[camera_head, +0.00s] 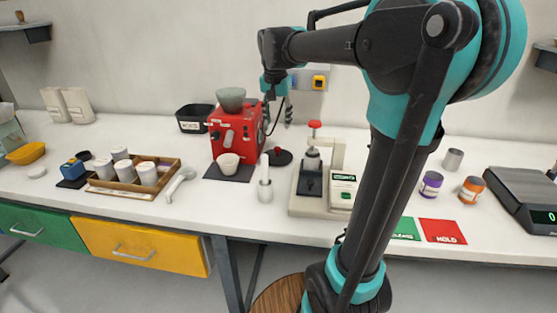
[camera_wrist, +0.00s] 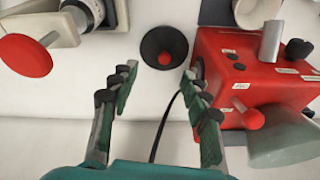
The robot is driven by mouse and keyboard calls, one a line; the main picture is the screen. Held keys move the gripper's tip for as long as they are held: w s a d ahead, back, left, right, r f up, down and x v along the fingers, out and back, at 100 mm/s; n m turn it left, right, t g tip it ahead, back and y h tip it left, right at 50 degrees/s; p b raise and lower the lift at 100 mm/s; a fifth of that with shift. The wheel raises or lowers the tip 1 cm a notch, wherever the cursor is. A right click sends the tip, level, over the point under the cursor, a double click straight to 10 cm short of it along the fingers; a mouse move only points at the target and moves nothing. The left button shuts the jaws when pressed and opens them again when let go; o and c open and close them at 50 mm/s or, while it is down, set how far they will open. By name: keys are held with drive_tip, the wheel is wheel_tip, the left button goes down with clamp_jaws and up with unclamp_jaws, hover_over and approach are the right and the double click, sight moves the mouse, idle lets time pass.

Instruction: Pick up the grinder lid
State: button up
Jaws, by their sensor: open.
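The grinder lid (camera_head: 279,157) is a black disc with a red knob, lying on the white bench just right of the red grinder (camera_head: 230,140). In the wrist view the lid (camera_wrist: 164,46) lies flat, a little beyond the fingertips and between their lines. My gripper (camera_wrist: 160,74) is open and empty. In the head view my gripper (camera_head: 278,112) hangs above the bench beside the grinder, above and apart from the lid. In the wrist view the right finger overlaps the edge of the red grinder (camera_wrist: 240,70).
A press with a red knob (camera_head: 314,125) stands right of the lid. A black bin (camera_head: 195,118) is behind left. A dark cable (camera_wrist: 165,125) lies below the gripper in the wrist view.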

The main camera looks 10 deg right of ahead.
drive_tip(key=a+r+n+t, duration=0.1)
drive_tip(key=r+n+t, duration=0.1)
approach(277, 148)
drive_tip(key=shift+h, duration=0.3)
drive_tip(key=x, duration=0.9)
drive_tip(key=shift+a, duration=0.2)
clamp_jaws()
